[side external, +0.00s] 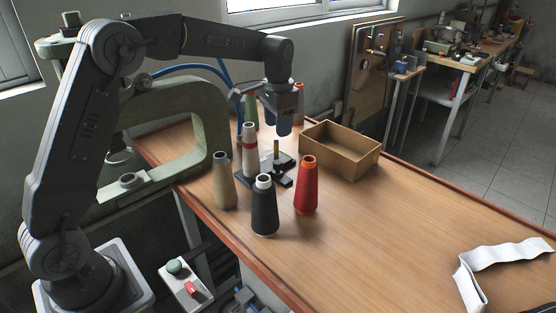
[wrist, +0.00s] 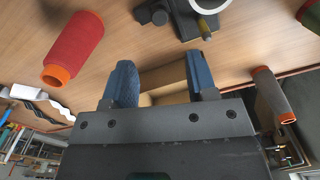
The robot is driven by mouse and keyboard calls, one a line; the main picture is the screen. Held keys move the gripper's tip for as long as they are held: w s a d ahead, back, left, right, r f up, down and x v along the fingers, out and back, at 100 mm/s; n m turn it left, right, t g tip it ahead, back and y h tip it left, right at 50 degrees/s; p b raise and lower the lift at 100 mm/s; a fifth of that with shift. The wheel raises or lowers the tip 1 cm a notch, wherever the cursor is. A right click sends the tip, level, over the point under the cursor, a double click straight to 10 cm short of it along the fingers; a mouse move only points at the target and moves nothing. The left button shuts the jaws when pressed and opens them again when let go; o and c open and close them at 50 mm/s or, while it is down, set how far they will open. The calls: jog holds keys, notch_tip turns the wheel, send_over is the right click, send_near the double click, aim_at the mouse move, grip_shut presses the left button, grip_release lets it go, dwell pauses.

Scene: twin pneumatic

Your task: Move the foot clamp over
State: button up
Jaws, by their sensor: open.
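A dark, low metal piece with an upright brass pin, which looks like the foot clamp (side external: 281,178), rests on the wooden table among thread cones. In the wrist view the dark piece (wrist: 181,17) is at the top edge, partly cut off, with a white ring and a brass tip beside it. My gripper (side external: 276,122) is above and behind the brass pin in the side view, apart from the clamp. In the wrist view my gripper (wrist: 162,82) shows two blue fingers spread wide with nothing between them.
A white strip (side external: 500,255) lies at the front right. The table's middle right is clear.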

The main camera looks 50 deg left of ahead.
aim_at(278, 162)
notch_tip(278, 162, down, 11)
jog(key=shift+f, duration=0.1)
dwell(0.3)
grip_shut()
dwell(0.4)
